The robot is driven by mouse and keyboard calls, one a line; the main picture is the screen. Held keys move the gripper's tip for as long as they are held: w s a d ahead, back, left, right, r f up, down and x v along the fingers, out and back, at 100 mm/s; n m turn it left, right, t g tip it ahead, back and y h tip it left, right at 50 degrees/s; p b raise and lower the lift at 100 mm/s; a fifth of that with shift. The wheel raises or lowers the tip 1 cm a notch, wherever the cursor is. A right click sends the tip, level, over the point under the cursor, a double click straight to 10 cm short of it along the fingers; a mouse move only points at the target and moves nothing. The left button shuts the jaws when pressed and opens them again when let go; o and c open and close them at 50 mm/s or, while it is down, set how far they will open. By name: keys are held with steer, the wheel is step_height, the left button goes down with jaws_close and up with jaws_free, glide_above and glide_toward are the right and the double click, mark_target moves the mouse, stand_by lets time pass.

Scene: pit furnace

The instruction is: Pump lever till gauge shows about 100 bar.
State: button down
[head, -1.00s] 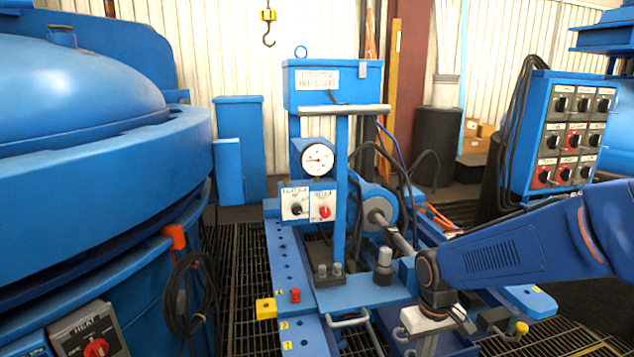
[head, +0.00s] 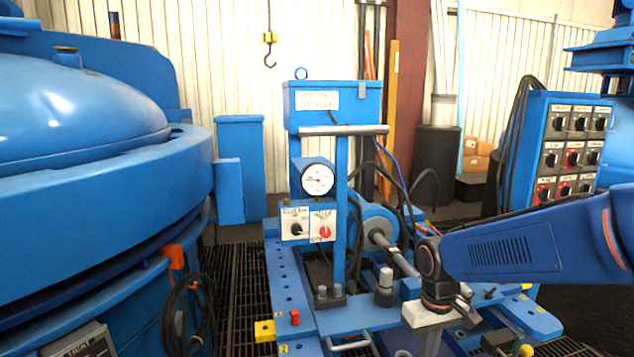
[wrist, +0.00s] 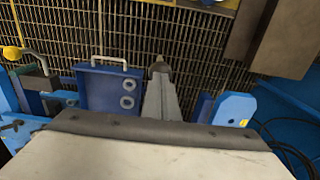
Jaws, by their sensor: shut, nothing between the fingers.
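The round gauge (head: 318,179) has a white dial on the blue pump stand in the head view. Its needle points roughly left, but its numbers are too small to read. My gripper (head: 430,345) points down at the right front of the stand. In the wrist view its fingers (wrist: 160,72) are together and empty. A bent grey bar with a yellow knob (wrist: 12,52) shows left of the fingers, clear of them; a yellow knob (head: 526,350) also shows at lower right in the head view. I cannot tell whether either belongs to the pump lever.
A panel with two knobs (head: 308,221) sits under the gauge. A blue plate with a pale handle (wrist: 105,88) is left of my fingers in the wrist view. The furnace (head: 90,190) stands at left, a control box (head: 570,150) at right. Grating lies below.

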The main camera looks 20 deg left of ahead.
steer(key=shift+f, duration=0.35)
stand_by(0.3)
steer(key=shift+r, duration=0.7)
step_height(320, 180, up, 5)
steer(key=shift+f, duration=0.2)
